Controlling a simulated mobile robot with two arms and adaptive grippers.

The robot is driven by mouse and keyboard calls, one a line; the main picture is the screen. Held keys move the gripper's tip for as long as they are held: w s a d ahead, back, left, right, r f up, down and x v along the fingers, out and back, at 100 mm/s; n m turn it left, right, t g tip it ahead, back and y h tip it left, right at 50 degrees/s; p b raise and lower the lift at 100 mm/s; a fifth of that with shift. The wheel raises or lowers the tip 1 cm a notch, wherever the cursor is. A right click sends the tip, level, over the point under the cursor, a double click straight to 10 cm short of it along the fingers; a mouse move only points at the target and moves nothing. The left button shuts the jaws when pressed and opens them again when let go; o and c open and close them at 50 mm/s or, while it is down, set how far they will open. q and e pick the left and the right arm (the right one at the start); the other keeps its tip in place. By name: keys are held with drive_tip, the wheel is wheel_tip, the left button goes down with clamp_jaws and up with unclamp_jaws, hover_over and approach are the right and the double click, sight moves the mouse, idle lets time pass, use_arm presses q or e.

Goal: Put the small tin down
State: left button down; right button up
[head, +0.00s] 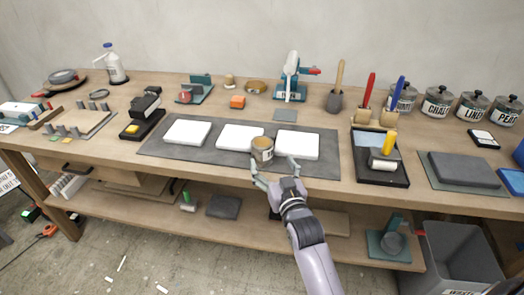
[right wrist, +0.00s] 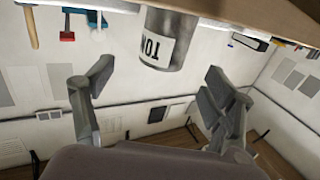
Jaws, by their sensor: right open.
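The small tin (head: 262,150) is a brown and grey can with a pale label. It stands upright on the dark mat (head: 215,162) near its front edge, in front of the gap between two white slabs. My right gripper (head: 274,170) is open and empty at the front of the bench, its fingers spread apart and clear of the tin. In the right wrist view, which is upside down, the tin (right wrist: 165,40) shows beyond and between the open fingers (right wrist: 157,82), its label partly readable. My left gripper is not in view.
White slabs (head: 187,133) lie in a row on the mat. A black tray (head: 380,178) with a roller stands to the right, a black stapler-like tool (head: 144,115) to the left. Labelled jars (head: 437,102) line the back right. Bare bench (head: 225,178) shows along the front edge.

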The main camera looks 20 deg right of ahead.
drive_tip(key=w, duration=0.3)
drive_tip(key=shift+w+d, duration=0.15)
drive_tip(key=shift+w, duration=0.1)
drive_tip(key=shift+w+r, duration=0.2)
drive_tip(key=shift+w, duration=0.35)
drive_tip(key=w+p, duration=0.1)
drive_tip(key=w, duration=0.3)
drive_tip(key=shift+w+d, duration=0.1)
drive_tip(key=shift+w, duration=0.05)
drive_tip(key=shift+c, duration=0.6)
drive_tip(key=shift+r, duration=0.1)
drive_tip(key=c, duration=1.5)
wheel_tip(320, 180, up, 20)
drive_tip(key=shift+c, duration=0.2)
drive_tip(key=n, duration=0.1)
hover_over(266, 152)
drive_tip(key=s+a, duration=0.4)
drive_tip(key=s, duration=0.2)
wheel_tip(266, 152, down, 11)
drive_tip(key=s+a+f+y, duration=0.1)
drive_tip(key=s+f, duration=0.2)
drive_tip(key=s, duration=0.7)
drive_tip(key=s+a+f, duration=0.2)
drive_tip(key=s+f, duration=0.2)
drive_tip(key=s, duration=0.6)
drive_tip(key=shift+s+y, duration=0.4)
